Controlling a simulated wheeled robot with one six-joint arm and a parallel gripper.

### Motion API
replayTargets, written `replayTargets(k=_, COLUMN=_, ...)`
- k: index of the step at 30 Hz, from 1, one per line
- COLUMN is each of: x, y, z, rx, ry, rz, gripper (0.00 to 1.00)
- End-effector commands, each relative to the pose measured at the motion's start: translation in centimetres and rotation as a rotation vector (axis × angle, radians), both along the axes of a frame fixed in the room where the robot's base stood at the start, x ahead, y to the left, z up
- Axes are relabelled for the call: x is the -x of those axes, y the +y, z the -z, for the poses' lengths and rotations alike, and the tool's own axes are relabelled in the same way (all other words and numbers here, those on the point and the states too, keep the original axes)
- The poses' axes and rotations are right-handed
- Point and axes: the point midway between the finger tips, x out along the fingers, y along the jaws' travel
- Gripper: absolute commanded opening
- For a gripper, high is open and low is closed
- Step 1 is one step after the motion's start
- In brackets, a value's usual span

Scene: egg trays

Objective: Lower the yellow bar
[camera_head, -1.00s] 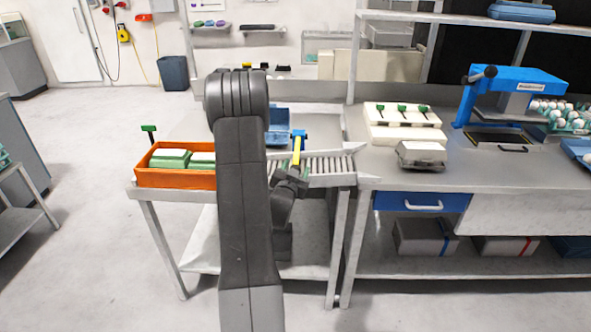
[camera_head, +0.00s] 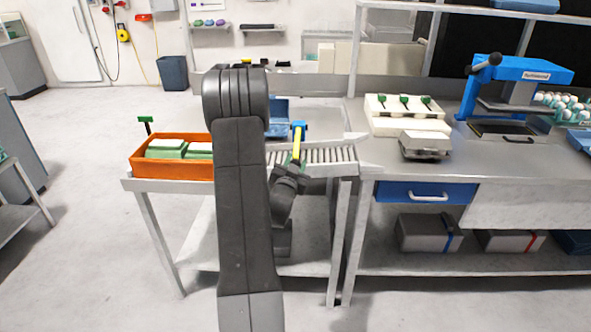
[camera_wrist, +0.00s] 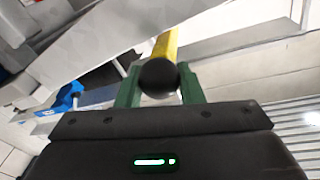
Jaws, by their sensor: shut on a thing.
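The yellow bar (camera_head: 296,150) rises above my gripper (camera_head: 292,167) in the head view, with a blue piece (camera_head: 298,131) at its top end. In the wrist view the bar (camera_wrist: 167,43) runs away from the camera and ends in a round black knob (camera_wrist: 158,77). My gripper (camera_wrist: 159,84) has its green fingers on either side of this knob and is shut on the bar's knob end. My dark arm hides part of the table in the head view, and the bar's far end is hidden in the wrist view.
A slatted roller section (camera_head: 325,157) lies right of the bar. An orange crate (camera_head: 143,173) with green cartons stands at left. A blue bin (camera_head: 278,112) is behind. A grey egg box (camera_head: 425,145) and a blue press (camera_head: 520,75) stand on the right bench.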

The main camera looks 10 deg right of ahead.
Motion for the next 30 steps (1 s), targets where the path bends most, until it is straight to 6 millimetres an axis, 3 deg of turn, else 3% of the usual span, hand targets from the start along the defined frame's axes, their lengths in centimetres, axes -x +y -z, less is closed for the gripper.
replayTargets(k=12, x=0.1, y=0.0, z=0.6, rx=0.001, ry=-0.007, rz=0.000, gripper=0.00)
replayTargets(k=13, x=0.1, y=0.0, z=0.6, rx=0.001, ry=-0.007, rz=0.001, gripper=0.36)
replayTargets(k=16, x=0.1, y=0.0, z=0.6, rx=0.001, ry=-0.007, rz=0.000, gripper=0.55)
replayTargets(k=25, x=0.2, y=0.1, z=0.4, rx=0.003, ry=-0.010, rz=0.000, gripper=0.55)
replayTargets(k=30, x=1.6, y=0.8, z=0.7, rx=0.003, ry=-0.010, rz=-0.001, gripper=0.55)
